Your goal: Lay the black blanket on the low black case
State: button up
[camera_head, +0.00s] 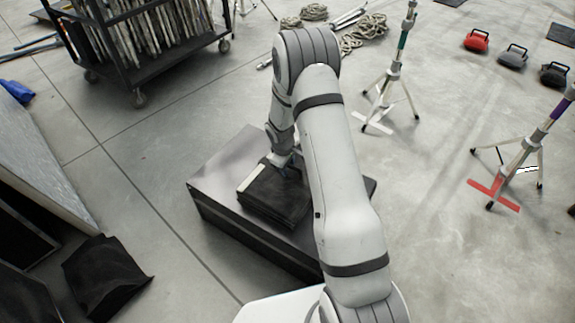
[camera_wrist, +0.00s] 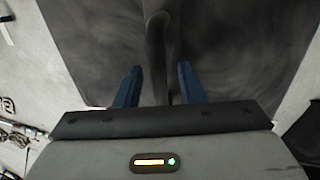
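The black blanket (camera_head: 272,202), a folded dark square, lies on top of the low black case (camera_head: 225,165), towards its middle. A pale strip shows along its left edge. My gripper (camera_head: 287,172) is down at the blanket's far edge, partly hidden by my arm. In the wrist view, the blue fingers of my gripper (camera_wrist: 157,84) are apart, with a raised dark fold of the blanket (camera_wrist: 158,40) between them. I see gaps beside the fold, so it does not look pinched. My arm hides the case's right part.
A wheeled cart (camera_head: 150,60) stands at the back left. Tripod stands (camera_head: 393,80) and (camera_head: 520,155) are on the right, with kettlebells (camera_head: 476,40) behind. Coiled ropes (camera_head: 365,28) lie at the back. A black cloth (camera_head: 105,275) lies at front left. Floor around the case is clear.

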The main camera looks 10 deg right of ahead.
jog(key=s+r+m+p, duration=0.1)
jog(key=s+r, duration=0.3)
jog(key=r, duration=0.5)
jog(key=s+a+r+m+p, duration=0.1)
jog(key=s+r+m+p, duration=0.1)
jog(key=s+r, duration=0.5)
jog(key=s+r+m+p, duration=0.1)
jog(key=s+r, duration=0.1)
jog(key=r, duration=0.9)
jog(key=s+r+m, duration=0.2)
jog(key=s+r, duration=0.1)
jog(key=s, duration=0.6)
jog(key=s+a+r+m+y, duration=0.1)
jog(key=s+r, duration=0.3)
jog(key=s, duration=0.4)
jog(key=shift+s+a+r+m+y, duration=0.2)
jog(key=shift+s+m+y, duration=0.15)
jog(key=shift+m, duration=0.55)
notch_tip(320, 180, up, 29)
jog(key=t+p, duration=0.1)
jog(key=p, duration=2.5)
jog(key=shift+s+r, duration=0.2)
